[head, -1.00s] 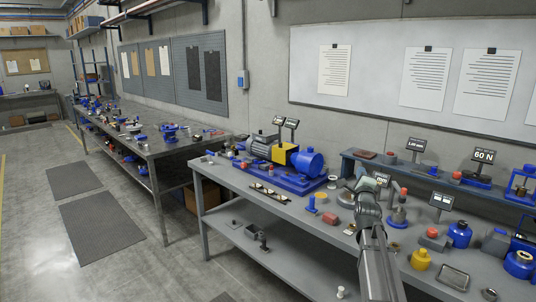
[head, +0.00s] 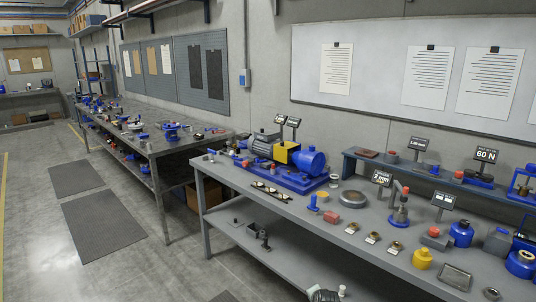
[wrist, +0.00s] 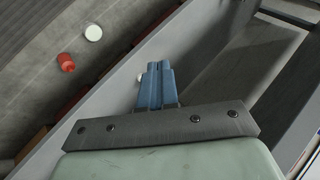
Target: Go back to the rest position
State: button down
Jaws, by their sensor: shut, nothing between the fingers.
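My gripper (wrist: 158,68) shows in the wrist view with its two blue fingers together and nothing between them. Beyond the fingertips runs a long pale grey edge or panel (wrist: 205,42). In the head view the arm is gone from above the near workbench (head: 222,180). Only a small dark ribbed piece, probably part of my arm, shows at the bottom edge, and the gripper itself cannot be made out there.
The bench carries a blue-and-yellow motor pump unit (head: 285,160), a round grey dish (head: 353,198), a yellow weight (head: 422,258) and small displays. A small white piece (head: 342,291) is low by the bench. The wrist view shows a red cylinder (wrist: 66,62) and white disc (wrist: 93,33).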

jog(key=s+f+n+g, duration=0.3)
jog(key=s+f+g, duration=0.1)
jog(key=s+f, duration=0.6)
jog(key=s+f+n+g, duration=0.3)
jog(key=s+f, duration=0.4)
jog(key=s, duration=0.6)
jog(key=s+f+n+g, duration=0.2)
jog(key=s+n+g, duration=0.1)
jog(key=s, duration=1.1)
jog(key=s+f+n+g, duration=0.3)
jog(key=s+g, duration=0.2)
jog(key=s, duration=0.9)
jog(key=shift+s+a+h, duration=0.15)
jog(key=shift+s+h, duration=0.2)
jog(key=shift+h, duration=0.05)
